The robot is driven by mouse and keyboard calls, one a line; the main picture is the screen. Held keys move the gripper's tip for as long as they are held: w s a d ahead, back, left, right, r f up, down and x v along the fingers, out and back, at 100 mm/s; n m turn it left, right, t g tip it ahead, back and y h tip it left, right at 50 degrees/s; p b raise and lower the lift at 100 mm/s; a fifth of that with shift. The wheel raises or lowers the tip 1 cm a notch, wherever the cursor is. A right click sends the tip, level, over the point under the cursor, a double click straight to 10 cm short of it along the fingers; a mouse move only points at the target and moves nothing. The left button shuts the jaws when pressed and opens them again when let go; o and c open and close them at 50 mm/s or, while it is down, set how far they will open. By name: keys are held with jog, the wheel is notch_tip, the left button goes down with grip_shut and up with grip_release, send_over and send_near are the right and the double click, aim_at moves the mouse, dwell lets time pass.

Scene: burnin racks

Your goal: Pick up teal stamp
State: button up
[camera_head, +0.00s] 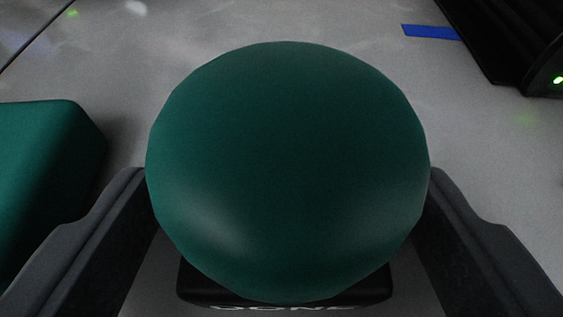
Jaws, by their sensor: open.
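The teal stamp (288,165) fills the middle of the view, seen from above. Its large round teal knob hides most of the rest. A black base (285,290) with partly hidden pale lettering shows below the knob. My gripper (288,185) is open, with one dark finger on each side of the knob. The fingertips appear very near the knob's left and right edges; I cannot tell whether they touch it.
A teal block-shaped object (45,170) lies at the left, close to my left finger. A black unit (515,40) with a green light stands at the top right.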

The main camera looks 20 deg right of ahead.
aim_at(281, 280)
jog(key=c, duration=1.1)
jog(key=shift+r, duration=0.1)
jog(key=shift+s+r+b, duration=0.1)
jog(key=shift+r+b, duration=0.3)
jog(key=shift+r, duration=1.35)
jog(key=s, duration=0.5)
jog(key=s+r+b, duration=0.1)
jog(key=s, duration=0.4)
jog(key=s+d+b, duration=0.1)
jog(key=s, duration=0.5)
jog(key=shift+r, duration=0.2)
jog(key=shift+w, duration=0.1)
